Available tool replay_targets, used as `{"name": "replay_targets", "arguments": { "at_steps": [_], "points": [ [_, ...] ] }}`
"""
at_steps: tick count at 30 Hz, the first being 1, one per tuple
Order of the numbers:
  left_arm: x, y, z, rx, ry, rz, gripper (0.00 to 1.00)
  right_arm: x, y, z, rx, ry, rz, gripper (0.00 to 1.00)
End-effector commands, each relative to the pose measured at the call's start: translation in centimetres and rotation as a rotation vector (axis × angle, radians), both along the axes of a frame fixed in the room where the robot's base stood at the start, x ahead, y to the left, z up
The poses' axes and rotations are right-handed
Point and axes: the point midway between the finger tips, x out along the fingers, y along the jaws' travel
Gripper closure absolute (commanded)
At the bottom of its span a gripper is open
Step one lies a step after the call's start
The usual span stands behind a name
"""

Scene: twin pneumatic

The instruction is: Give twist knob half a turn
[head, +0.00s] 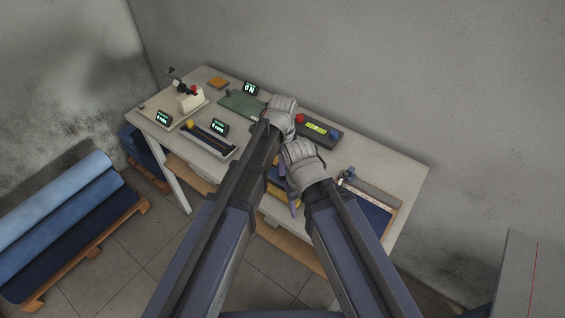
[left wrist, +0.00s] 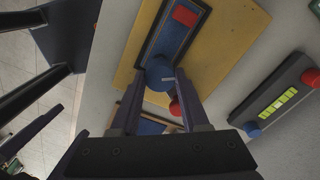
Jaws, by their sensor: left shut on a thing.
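The twist knob appears to be the blue round knob with a pale mark (left wrist: 158,70), seen in the left wrist view on a dark-framed blue panel on a yellow board (left wrist: 228,35). My left gripper (left wrist: 160,84) is shut on this knob, one finger on each side. In the head view the knob is hidden behind my arms, and only part of the yellow board (head: 284,192) shows.
A red block (left wrist: 186,16) and a red round part (left wrist: 175,107) are close to the knob. A dark device with a green level display (head: 318,128) stands behind, to the right. Left on the table (head: 385,165) are small displays and a slider unit (head: 209,139).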

Motion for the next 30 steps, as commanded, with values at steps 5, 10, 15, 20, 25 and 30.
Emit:
{"name": "replay_targets", "arguments": {
  "at_steps": [5, 10, 15, 20, 25, 30],
  "points": [
    [0.01, 0.0, 0.0, 0.0, 0.0, 0.168, 1.0, 0.0, 0.0, 0.0, 0.0, 0.0, 0.0, 0.38],
    [0.01, 0.0, 0.0, 0.0, 0.0, 0.329, 1.0, 0.0, 0.0, 0.0, 0.0, 0.0, 0.0, 0.38],
    [0.01, 0.0, 0.0, 0.0, 0.0, 0.491, 1.0, 0.0, 0.0, 0.0, 0.0, 0.0, 0.0, 0.38],
    [0.01, 0.0, 0.0, 0.0, 0.0, 0.643, 1.0, 0.0, 0.0, 0.0, 0.0, 0.0, 0.0, 0.38],
    [0.01, 0.0, 0.0, 0.0, 0.0, 0.804, 1.0, 0.0, 0.0, 0.0, 0.0, 0.0, 0.0, 0.38],
    [0.01, 0.0, 0.0, 0.0, 0.0, 0.966, 1.0, 0.0, 0.0, 0.0, 0.0, 0.0, 0.0, 0.38]
  ]
}}
